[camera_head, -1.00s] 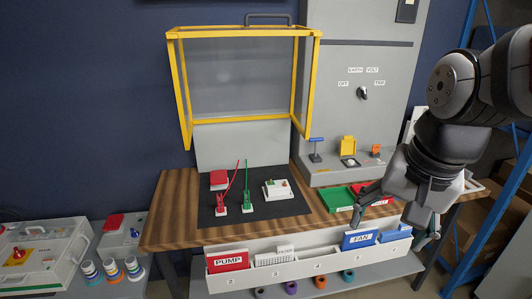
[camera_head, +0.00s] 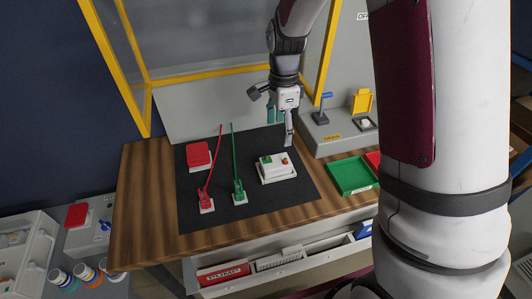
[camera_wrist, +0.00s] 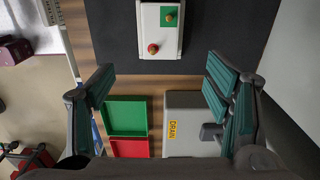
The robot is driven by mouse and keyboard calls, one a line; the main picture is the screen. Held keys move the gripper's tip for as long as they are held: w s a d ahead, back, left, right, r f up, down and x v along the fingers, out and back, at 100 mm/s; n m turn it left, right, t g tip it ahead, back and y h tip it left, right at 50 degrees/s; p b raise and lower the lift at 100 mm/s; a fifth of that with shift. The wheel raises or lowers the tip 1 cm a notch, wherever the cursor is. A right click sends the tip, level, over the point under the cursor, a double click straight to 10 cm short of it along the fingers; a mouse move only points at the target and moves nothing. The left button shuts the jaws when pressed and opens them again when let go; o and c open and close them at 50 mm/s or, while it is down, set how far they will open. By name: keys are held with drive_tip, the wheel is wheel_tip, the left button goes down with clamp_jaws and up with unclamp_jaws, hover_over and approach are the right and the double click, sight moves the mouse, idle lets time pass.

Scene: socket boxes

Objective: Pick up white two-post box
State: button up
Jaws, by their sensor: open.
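The white two-post box (camera_head: 276,170) sits flat on the black mat, right of the mat's middle. It has a red post and a green-based post on top. It also shows at the top of the wrist view (camera_wrist: 158,42), partly cut off by the frame edge. My gripper (camera_head: 279,116) points down above the back of the mat, just behind and above the box.
A red-topped box (camera_head: 199,153) and red (camera_head: 206,203) and green (camera_head: 239,196) plugs with leads stand left on the mat (camera_head: 230,217). A green tray (camera_head: 352,175) lies right. A grey panel with a blue lever (camera_head: 321,112) stands behind right. A yellow frame (camera_head: 146,115) rises behind.

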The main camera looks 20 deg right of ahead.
sight(278, 161)
wheel_tip(278, 161, down, 14)
drive_tip(key=shift+a+r+p, duration=0.1)
drive_tip(key=shift+p, duration=0.4)
drive_tip(key=c, duration=1.2)
